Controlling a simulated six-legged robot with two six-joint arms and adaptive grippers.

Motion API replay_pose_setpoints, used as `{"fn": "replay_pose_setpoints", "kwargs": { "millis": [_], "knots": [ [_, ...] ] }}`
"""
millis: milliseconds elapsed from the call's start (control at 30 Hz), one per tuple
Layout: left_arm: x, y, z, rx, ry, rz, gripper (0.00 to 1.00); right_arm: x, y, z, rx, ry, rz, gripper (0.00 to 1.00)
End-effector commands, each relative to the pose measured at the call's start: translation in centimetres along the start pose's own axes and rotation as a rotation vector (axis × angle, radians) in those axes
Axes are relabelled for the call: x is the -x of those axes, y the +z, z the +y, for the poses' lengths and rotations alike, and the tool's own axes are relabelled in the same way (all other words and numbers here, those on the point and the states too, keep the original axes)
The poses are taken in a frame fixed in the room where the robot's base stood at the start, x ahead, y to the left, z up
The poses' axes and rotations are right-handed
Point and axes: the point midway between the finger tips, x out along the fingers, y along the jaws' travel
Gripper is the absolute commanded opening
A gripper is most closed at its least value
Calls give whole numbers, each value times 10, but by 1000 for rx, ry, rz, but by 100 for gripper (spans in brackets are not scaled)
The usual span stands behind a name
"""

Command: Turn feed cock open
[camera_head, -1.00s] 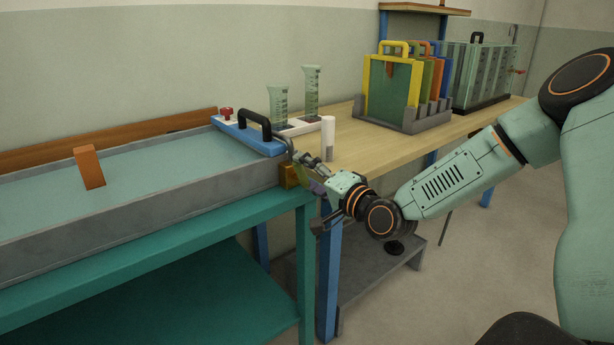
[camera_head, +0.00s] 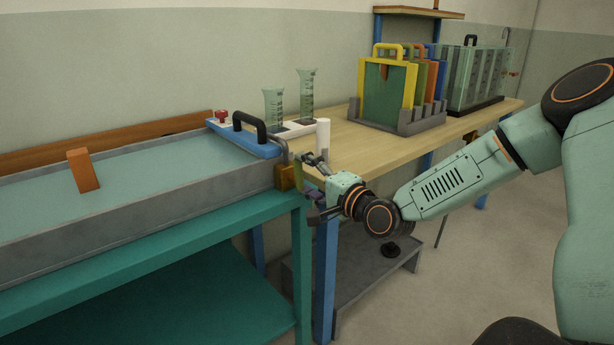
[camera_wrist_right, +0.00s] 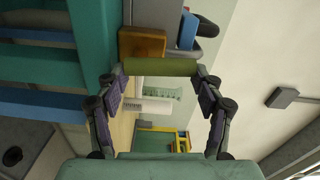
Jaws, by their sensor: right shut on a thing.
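The feed cock shows as a brass block (camera_head: 287,177) at the right end of the flume, with an olive-green handle (camera_head: 298,172) on it. In the right wrist view, the brass body (camera_wrist_right: 142,42) lies just beyond the green handle bar (camera_wrist_right: 160,67). My right gripper (camera_head: 304,184) is at the cock. In the wrist view its two fingers (camera_wrist_right: 161,78) meet the bar's two ends, so it is shut on the handle lengthwise. Part of the handle is hidden by the fingers in the head view. My left gripper is not in view.
The flume trough (camera_head: 120,213) stands on a teal bench (camera_head: 150,243). A blue plate with a black handle (camera_head: 248,138) is just behind the cock. A rack (camera_head: 398,124) of coloured gates is farther right.

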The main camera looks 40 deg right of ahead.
Motion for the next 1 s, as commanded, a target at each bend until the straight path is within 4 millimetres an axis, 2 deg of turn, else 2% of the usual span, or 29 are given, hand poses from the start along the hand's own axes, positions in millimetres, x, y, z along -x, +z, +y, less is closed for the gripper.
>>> {"fn": "replay_pose_setpoints", "kwargs": {
  "millis": [67,100,333,733,1000],
  "knots": [
    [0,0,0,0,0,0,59,0,1,0,0,1,-2,36],
    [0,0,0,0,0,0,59,0,1,0,0,1,-2,71],
    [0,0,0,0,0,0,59,0,0,0,1,1,-1,91],
    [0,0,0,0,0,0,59,0,-1,-3,0,-2,1,91],
    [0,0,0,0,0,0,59,0,-4,-34,-3,-10,4,91]
  ]
}}
